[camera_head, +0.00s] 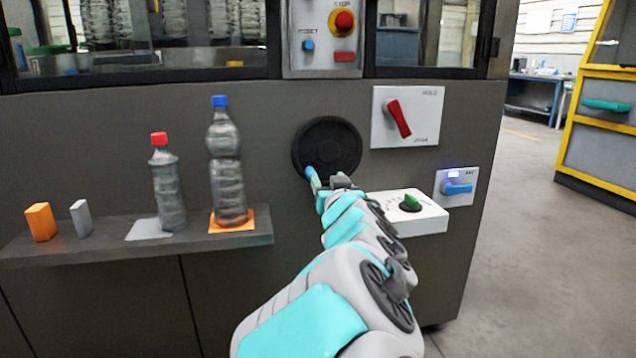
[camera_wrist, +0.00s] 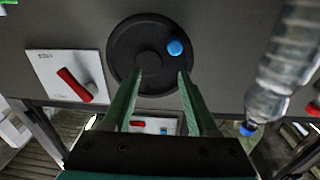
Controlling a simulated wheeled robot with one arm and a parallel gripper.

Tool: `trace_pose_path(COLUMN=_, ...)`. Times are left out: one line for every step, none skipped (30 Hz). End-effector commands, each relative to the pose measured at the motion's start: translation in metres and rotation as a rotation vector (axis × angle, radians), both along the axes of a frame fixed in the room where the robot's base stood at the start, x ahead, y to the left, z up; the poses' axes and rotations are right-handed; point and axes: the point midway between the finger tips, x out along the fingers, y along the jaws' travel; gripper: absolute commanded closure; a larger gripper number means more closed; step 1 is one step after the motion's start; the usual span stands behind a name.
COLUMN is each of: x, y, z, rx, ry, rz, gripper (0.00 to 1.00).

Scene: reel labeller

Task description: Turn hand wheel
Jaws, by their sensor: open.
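The hand wheel (camera_head: 328,143) is a round black disc on the dark front of the machine. In the wrist view the wheel (camera_wrist: 126,48) shows a raised centre hub and a blue knob (camera_wrist: 175,47) near its rim. In the head view the blue knob (camera_head: 310,172) is at the wheel's lower left, right by my gripper (camera_head: 325,181). In the wrist view my gripper (camera_wrist: 158,78) is open, with two green fingers pointing at the wheel. The knob lies just beyond the right fingertip and is not between the fingers. Whether a finger touches the wheel cannot be told.
A red rotary switch (camera_head: 399,119) is right of the wheel. Below it are a white box with a green knob (camera_head: 410,203) and a blue handle (camera_head: 457,188). A shelf (camera_head: 80,247) at left holds two bottles and two blocks. The floor at right is clear.

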Motion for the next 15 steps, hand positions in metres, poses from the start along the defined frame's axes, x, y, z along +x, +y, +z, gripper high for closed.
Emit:
trace_pose_path(x=-0.003, y=0.009, z=-0.014, rx=-0.02, ry=0.002, rz=0.028, gripper=0.41)
trace_pose_path(x=-0.004, y=0.013, z=-0.018, rx=-0.029, ry=0.002, rz=0.043, gripper=0.41)
trace_pose_path(x=-0.004, y=0.017, z=-0.021, rx=-0.035, ry=0.003, rz=0.056, gripper=0.41)
trace_pose_path(x=-0.004, y=0.019, z=-0.023, rx=-0.038, ry=0.004, rz=0.062, gripper=0.41)
trace_pose_path(x=-0.004, y=0.02, z=-0.024, rx=-0.042, ry=0.004, rz=0.067, gripper=0.41)
trace_pose_path(x=-0.002, y=0.022, z=-0.025, rx=-0.044, ry=0.005, rz=0.07, gripper=0.41)
trace_pose_path(x=0.0, y=0.022, z=-0.025, rx=-0.045, ry=0.004, rz=0.071, gripper=0.41)
trace_pose_path(x=0.003, y=0.023, z=-0.025, rx=-0.045, ry=0.004, rz=0.07, gripper=0.41)
trace_pose_path(x=0.007, y=0.024, z=-0.025, rx=-0.044, ry=0.005, rz=0.07, gripper=0.41)
trace_pose_path(x=0.011, y=0.025, z=-0.024, rx=-0.044, ry=0.005, rz=0.07, gripper=0.41)
trace_pose_path(x=0.015, y=0.027, z=-0.024, rx=-0.043, ry=0.004, rz=0.071, gripper=0.41)
trace_pose_path(x=0.021, y=0.029, z=-0.024, rx=-0.041, ry=0.003, rz=0.072, gripper=0.41)
trace_pose_path(x=0.025, y=0.03, z=-0.024, rx=-0.042, ry=0.003, rz=0.071, gripper=0.41)
trace_pose_path(x=0.029, y=0.03, z=-0.023, rx=-0.042, ry=0.003, rz=0.07, gripper=0.41)
trace_pose_path(x=0.035, y=0.032, z=-0.023, rx=-0.042, ry=0.002, rz=0.07, gripper=0.41)
